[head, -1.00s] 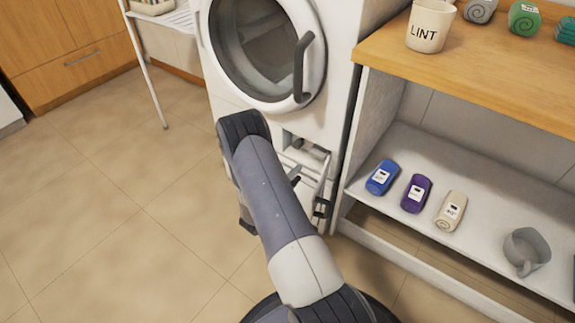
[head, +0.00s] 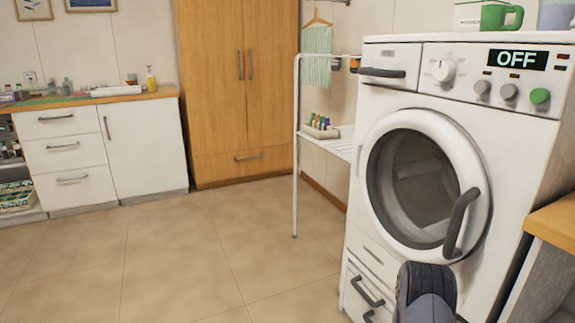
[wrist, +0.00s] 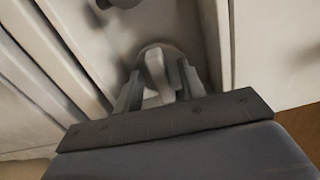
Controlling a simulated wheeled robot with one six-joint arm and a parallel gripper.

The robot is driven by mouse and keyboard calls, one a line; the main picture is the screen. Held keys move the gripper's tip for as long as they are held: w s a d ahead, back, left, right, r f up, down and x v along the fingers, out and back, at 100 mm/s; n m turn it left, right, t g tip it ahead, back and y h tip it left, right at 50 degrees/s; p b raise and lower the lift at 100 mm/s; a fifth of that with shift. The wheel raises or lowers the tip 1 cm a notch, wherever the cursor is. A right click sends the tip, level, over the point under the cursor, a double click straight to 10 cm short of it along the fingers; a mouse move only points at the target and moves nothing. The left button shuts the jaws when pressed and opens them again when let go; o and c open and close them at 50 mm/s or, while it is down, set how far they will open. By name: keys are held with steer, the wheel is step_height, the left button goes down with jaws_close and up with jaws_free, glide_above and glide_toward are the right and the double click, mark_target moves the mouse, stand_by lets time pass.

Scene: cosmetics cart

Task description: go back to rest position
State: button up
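The washing machine (head: 335,255) is not fully in the head view; its white front with the closed round door (head: 425,185) stands at the right. My arm shows at the bottom of the head view, in front of the machine's lower part, and hides some of it. My gripper (wrist: 160,90) is seen only in the wrist view. Its two fingers stand apart on either side of a pale round knob (wrist: 155,62) with a raised grip, inside a recess. I see gaps beside the grip; firm contact cannot be made out.
A wooden counter edge (head: 555,222) is close at the right. A white rack (head: 297,150) stands left of the machine. White cabinets (head: 150,145) and a wooden wardrobe (head: 240,100) are at the back. The tiled floor (head: 170,265) at the left is clear.

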stand_by(0.4)
steer(key=p+v, duration=0.3)
steer(key=v, duration=0.8)
steer(key=w+d+m+b, duration=0.4)
steer(key=d+m, duration=0.3)
steer(key=d, duration=0.3)
steer(key=shift+r+b, duration=0.2)
steer(key=shift+b, duration=0.2)
steer(key=shift+w, duration=0.1)
